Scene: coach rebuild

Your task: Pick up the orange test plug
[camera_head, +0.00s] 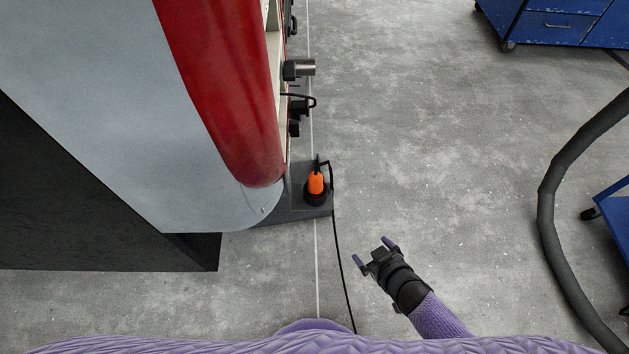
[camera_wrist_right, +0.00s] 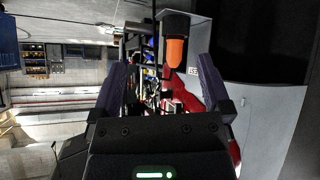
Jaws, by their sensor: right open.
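The orange test plug (camera_head: 316,183) sits upright in a black round base on a dark grey ledge (camera_head: 318,208) at the corner of the red and pale grey coach body. A black cable hangs from it. My right gripper (camera_head: 376,254) is open and empty, below and to the right of the plug, apart from it. In the right wrist view the plug (camera_wrist_right: 175,52) shows above the gap between the open fingers (camera_wrist_right: 166,88), a little right of centre. My left gripper is in neither view.
The red coach side (camera_head: 235,90) and black fittings (camera_head: 297,108) stand left of and beyond the plug. A thick grey hose (camera_head: 547,210) lies at the right. A blue cabinet (camera_head: 555,24) stands at the far right. The concrete floor between is clear.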

